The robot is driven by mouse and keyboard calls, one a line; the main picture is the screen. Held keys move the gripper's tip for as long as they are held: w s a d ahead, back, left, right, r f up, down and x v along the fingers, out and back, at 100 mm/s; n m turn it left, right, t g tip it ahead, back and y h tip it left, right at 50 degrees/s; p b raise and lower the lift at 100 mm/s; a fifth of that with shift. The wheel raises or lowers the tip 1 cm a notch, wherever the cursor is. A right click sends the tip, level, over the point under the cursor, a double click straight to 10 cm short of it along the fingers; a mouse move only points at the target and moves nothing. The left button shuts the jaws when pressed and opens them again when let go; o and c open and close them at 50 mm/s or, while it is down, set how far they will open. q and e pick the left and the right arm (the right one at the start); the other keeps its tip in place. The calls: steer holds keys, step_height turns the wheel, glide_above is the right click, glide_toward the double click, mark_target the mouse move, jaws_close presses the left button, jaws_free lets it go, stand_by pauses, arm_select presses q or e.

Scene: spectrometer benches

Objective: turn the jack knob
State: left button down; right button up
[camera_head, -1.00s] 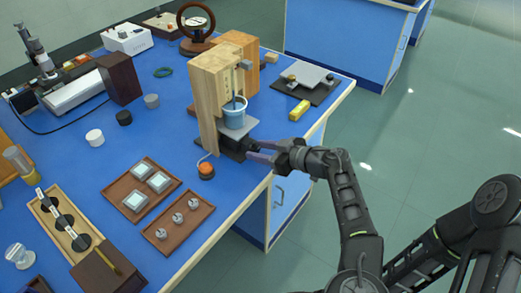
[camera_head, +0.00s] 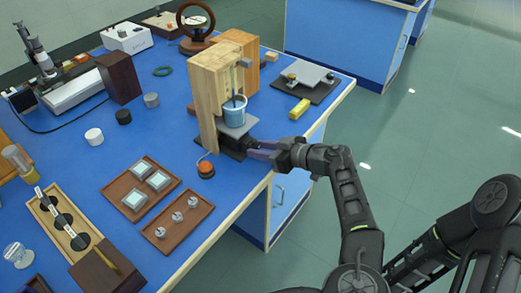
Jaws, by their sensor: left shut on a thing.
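The lab jack stands on the blue bench at the front of a wooden stand (camera_head: 206,100). Its grey top plate (camera_head: 240,129) carries a light-blue beaker (camera_head: 235,113). The jack's dark lower part (camera_head: 232,147) shows under the plate. My left gripper (camera_head: 258,150) reaches in from the bench's right edge and is shut at the jack's side. The jack knob is hidden by the fingers, which appear closed around it. My right gripper is not in view.
An orange button (camera_head: 206,169) sits just left of the jack. A tray of small metal pieces (camera_head: 178,222) lies nearer the front. A yellow block (camera_head: 299,109) and a second platform (camera_head: 308,76) are behind the gripper. The floor at right is clear.

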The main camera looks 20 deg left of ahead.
arm_select(q)
steer(key=shift+w+f+m+g+b, duration=0.15)
steer(key=shift+m+g+b, duration=0.35)
steer(key=shift+m+b, duration=0.4)
steer(key=shift+m+g+y+b, duration=0.7)
steer(key=shift+m+g, duration=0.1)
steer(key=shift+m, duration=0.4)
steer(key=shift+d, duration=0.1)
steer(key=c, duration=1)
jaws_free()
